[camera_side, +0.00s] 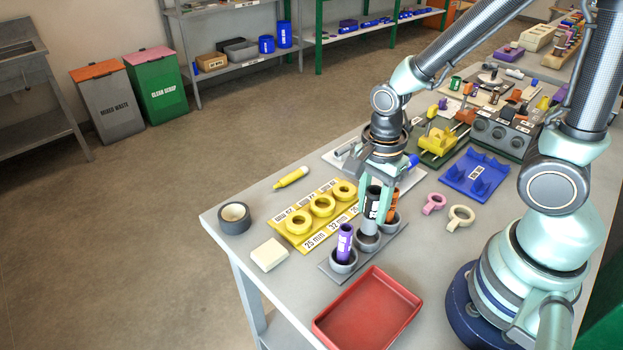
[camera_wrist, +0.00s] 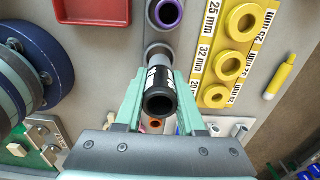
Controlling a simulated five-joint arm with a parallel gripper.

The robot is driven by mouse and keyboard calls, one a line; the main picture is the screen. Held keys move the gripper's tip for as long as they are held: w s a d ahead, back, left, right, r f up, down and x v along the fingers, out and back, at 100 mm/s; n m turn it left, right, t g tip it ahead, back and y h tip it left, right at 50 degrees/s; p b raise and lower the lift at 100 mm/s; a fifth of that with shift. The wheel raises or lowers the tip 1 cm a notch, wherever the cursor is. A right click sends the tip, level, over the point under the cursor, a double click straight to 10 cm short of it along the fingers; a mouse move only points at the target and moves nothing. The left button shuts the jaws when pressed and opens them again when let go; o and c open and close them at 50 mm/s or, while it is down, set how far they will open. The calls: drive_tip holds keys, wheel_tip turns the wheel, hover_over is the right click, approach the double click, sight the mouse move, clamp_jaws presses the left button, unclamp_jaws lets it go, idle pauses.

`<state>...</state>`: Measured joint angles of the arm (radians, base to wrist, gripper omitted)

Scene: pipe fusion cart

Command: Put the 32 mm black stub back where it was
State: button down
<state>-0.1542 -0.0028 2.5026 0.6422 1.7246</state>
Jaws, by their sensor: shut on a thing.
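My gripper (camera_side: 372,217) is shut on the black stub (camera_side: 372,203), a dark tube with a white label. In the wrist view the stub (camera_wrist: 160,98) stands between the two green fingers (camera_wrist: 159,78), its open end facing the camera. It is about upright over the middle cup (camera_side: 367,241) of the grey holder (camera_side: 333,272). I cannot tell whether its lower end is inside the cup or just above it. A purple stub (camera_side: 345,242) stands in the left cup. An orange stub (camera_side: 392,207) is at the far cup, partly hidden by my gripper.
A yellow plate with size labels and rings (camera_side: 322,206) lies left of the holder. A red tray (camera_side: 368,311) is in front. A white block (camera_side: 269,255), a tape roll (camera_side: 235,218) and a yellow marker (camera_side: 291,177) lie at the left.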

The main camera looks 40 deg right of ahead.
sight(370, 221)
drive_tip(key=shift+f, duration=1.95)
drive_tip(key=shift+f, duration=0.1)
drive_tip(key=c, duration=0.5)
unclamp_jaws()
